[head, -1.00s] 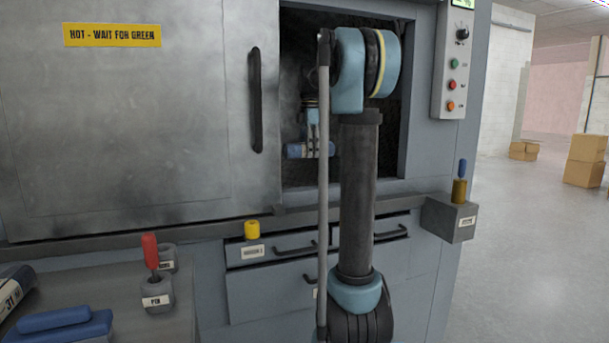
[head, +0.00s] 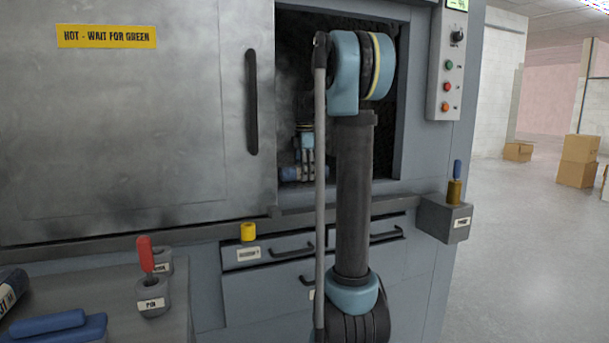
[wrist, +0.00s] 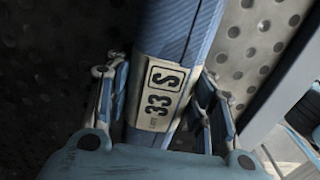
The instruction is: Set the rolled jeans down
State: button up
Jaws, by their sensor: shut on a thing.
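In the head view the gripper (head: 305,150) is inside the dark washer opening, and part of the blue roll (head: 289,173) shows low there, near the sill. My arm hides the right part of the opening. Whether the roll touches the surface under it cannot be told.
A perforated metal surface (wrist: 255,45) lies behind the roll, with a pale edge (wrist: 285,85) at right. The washer door (head: 130,130) stands left of the opening. Another labelled roll (head: 12,290) and a red-handled item (head: 146,255) are at lower left.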

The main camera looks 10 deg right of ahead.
jog(key=o, duration=1.3)
jog(key=shift+o, duration=0.2)
notch_tip(320, 180, up, 12)
jog(key=shift+r, duration=0.1)
